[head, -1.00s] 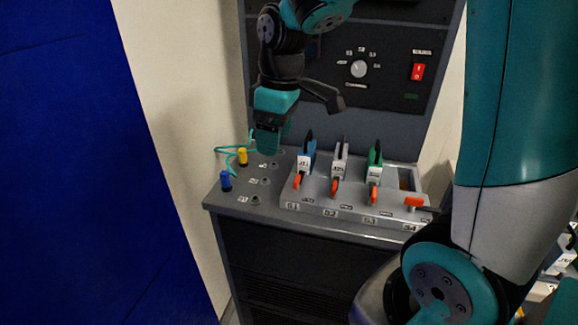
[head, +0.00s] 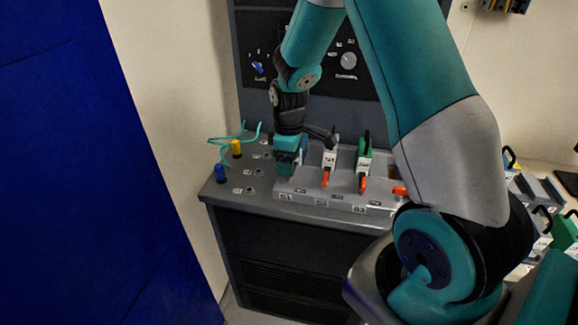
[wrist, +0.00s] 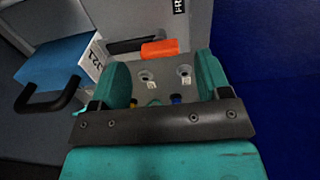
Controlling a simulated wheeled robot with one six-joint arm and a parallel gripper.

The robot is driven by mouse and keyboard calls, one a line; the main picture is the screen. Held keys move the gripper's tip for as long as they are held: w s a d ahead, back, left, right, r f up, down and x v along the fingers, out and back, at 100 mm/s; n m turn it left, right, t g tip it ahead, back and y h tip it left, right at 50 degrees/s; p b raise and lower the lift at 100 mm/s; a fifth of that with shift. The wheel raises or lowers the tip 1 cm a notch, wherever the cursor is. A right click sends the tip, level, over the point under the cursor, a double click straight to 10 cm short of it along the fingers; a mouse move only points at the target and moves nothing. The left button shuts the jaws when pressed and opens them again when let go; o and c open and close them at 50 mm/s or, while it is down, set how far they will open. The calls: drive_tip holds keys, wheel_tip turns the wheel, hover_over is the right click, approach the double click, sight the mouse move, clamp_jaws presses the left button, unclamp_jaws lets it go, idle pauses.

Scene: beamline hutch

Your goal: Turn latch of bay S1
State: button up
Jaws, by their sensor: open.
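The orange latch (wrist: 160,48) of bay S1 shows in the wrist view between and just beyond my two fingertips, lying across the picture. I see no contact with it. Beside it, at left, is a blue module (wrist: 50,72) with a black handle and a white label. My gripper (wrist: 163,75) is open, with one teal finger on each side. In the head view my gripper (head: 286,168) is low over the S1 end of the grey bay rack (head: 318,200). There it hides the S1 latch and most of the blue module.
A white module (head: 329,160) and a green module (head: 364,160), with orange latches, stand to the right. Yellow (head: 236,148) and blue (head: 220,172) plugs and a teal cable are at left. The upright control panel (head: 345,85) rises behind. A blue wall panel (head: 70,170) fills the left.

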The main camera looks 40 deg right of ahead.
drive_tip(key=shift+f, duration=1.45)
drive_tip(key=shift+c, duration=0.4)
drive_tip(key=c, duration=0.8)
drive_tip(key=shift+c, duration=0.2)
